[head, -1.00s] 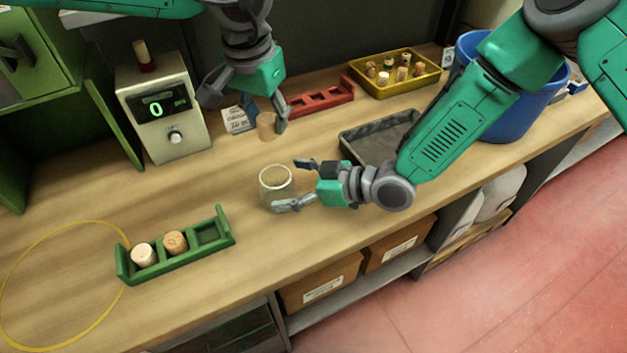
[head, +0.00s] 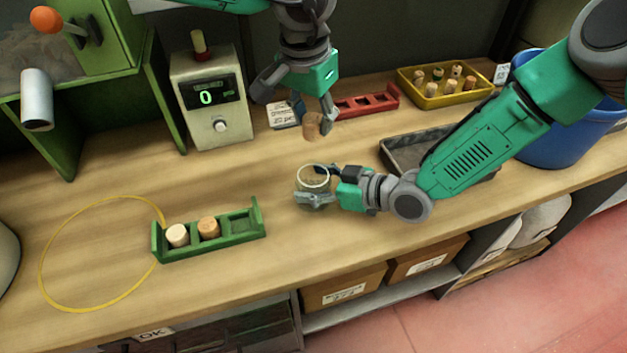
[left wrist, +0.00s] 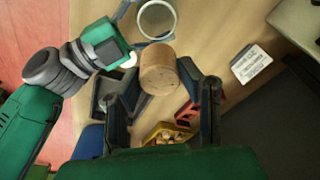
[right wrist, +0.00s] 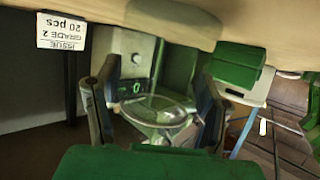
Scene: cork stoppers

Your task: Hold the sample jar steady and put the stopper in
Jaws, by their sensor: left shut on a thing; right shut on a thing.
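My left gripper (head: 300,108) is shut on a brown cork stopper (head: 312,125), held above the bench behind the jar in the head view. The stopper (left wrist: 158,72) also shows between the fingers in the left wrist view, with the jar rim (left wrist: 157,20) apart from it. The clear glass sample jar (head: 313,180) stands upright on the bench with its mouth open. My right gripper (head: 318,184) is shut on the jar, a finger on either side. In the right wrist view the jar (right wrist: 158,113) sits between the fingers.
A green rack (head: 212,246) with two corks stands left of the jar. Behind are a meter reading 0 (head: 212,105), a red rack (head: 367,104) and a yellow tray (head: 446,97) of corks. A grey tray (head: 400,155) and blue bin (head: 565,145) are right. A yellow ring (head: 75,303) marks the bench.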

